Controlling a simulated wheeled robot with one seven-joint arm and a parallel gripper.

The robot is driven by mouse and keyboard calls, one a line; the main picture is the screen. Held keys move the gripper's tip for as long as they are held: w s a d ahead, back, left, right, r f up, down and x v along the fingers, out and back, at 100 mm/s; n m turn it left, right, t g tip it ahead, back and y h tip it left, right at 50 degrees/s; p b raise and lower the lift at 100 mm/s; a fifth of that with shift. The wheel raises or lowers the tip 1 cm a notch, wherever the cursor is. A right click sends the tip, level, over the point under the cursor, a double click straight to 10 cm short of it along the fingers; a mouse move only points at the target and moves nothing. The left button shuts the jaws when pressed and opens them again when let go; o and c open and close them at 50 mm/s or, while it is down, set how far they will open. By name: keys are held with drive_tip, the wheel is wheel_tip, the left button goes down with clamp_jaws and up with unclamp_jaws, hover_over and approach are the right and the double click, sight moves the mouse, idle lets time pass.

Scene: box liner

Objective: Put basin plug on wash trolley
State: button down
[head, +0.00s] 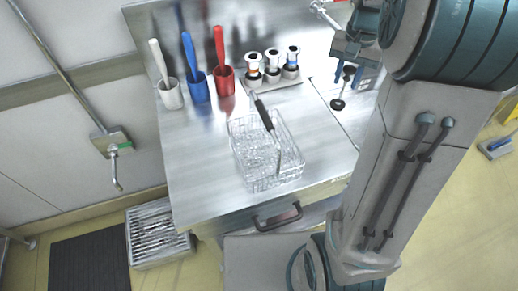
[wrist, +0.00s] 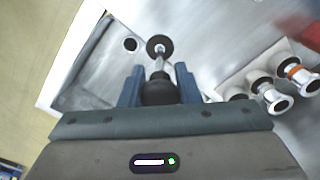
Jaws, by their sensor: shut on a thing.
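The basin plug has a black knob, a pale metal stem and a black disc. In the wrist view the plug (wrist: 159,47) stands between the two blue fingers of my gripper (wrist: 159,85), which is shut on it at the knob end. In the head view the plug (head: 338,104) hangs disc-down below my gripper (head: 352,66), over the right part of the steel wash trolley (head: 200,150). I cannot tell whether the disc touches the surface. The wrist view shows the trolley top (wrist: 215,60) and a dark round hole left of the disc.
A wire basket (head: 255,165) with a black-handled tool stands mid-trolley. White, blue and red cups (head: 225,82) with brushes stand at the back left. A rack (head: 275,80) of capped metal fittings is left of the plug. Bare steel lies at the front left.

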drive_tip(key=s+a+f+p, duration=0.2)
drive_tip(key=s+a+f, duration=0.3)
drive_tip(key=a+f, duration=0.4)
drive_tip(key=shift+a+f, duration=0.25)
drive_tip(key=shift+f, duration=0.2)
drive_tip(key=shift+s, duration=0.1)
drive_tip(key=shift+f, duration=0.2)
drive_tip(key=c, duration=1.1)
unclamp_jaws()
drive_tip(key=shift+r, duration=0.1)
